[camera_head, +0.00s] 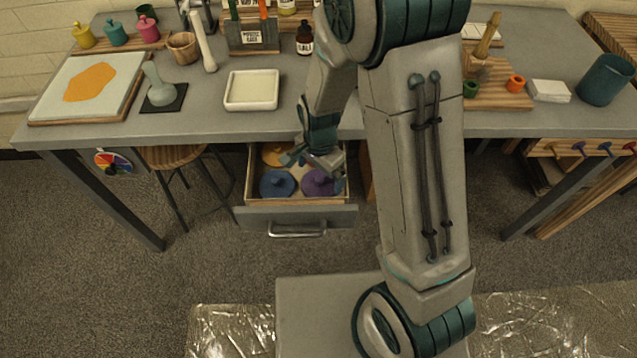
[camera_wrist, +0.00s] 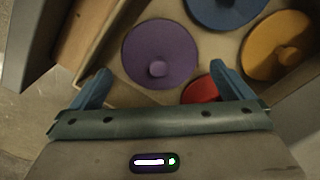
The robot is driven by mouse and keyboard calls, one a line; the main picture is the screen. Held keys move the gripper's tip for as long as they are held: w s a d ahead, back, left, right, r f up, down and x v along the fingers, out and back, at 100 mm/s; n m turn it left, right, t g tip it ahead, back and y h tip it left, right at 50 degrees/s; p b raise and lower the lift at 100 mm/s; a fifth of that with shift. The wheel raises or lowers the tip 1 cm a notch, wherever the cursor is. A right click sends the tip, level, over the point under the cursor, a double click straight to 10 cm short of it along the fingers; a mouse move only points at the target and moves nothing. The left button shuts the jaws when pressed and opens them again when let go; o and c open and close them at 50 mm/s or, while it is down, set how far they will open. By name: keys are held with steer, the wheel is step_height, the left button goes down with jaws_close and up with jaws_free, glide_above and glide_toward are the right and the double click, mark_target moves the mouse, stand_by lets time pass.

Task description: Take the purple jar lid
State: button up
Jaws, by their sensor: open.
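The purple jar lid (camera_wrist: 160,54) is a round disc with a small knob. It lies in the open drawer, near the drawer's front right corner in the head view (camera_head: 318,183). My gripper (camera_wrist: 163,82) is open and empty above the drawer. In the wrist view its two blue fingers reach towards the purple lid, one on each side of its near edge, and the lid's knob shows between them. I cannot tell the height between the fingers and the lid. In the head view my gripper (camera_head: 309,160) partly covers the drawer's inside.
A blue lid (camera_head: 277,183) lies left of the purple one, with an orange lid (camera_head: 278,154) behind it. A red lid (camera_wrist: 200,91) is close to the purple one, partly behind a finger. The drawer front (camera_head: 297,218) and the desk edge (camera_head: 210,137) bound the space.

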steer(key=shift+f, duration=1.4)
steer(key=shift+c, duration=0.3)
steer(key=c, duration=0.8)
steer(key=shift+o, duration=0.2)
steer(key=shift+r, duration=0.15)
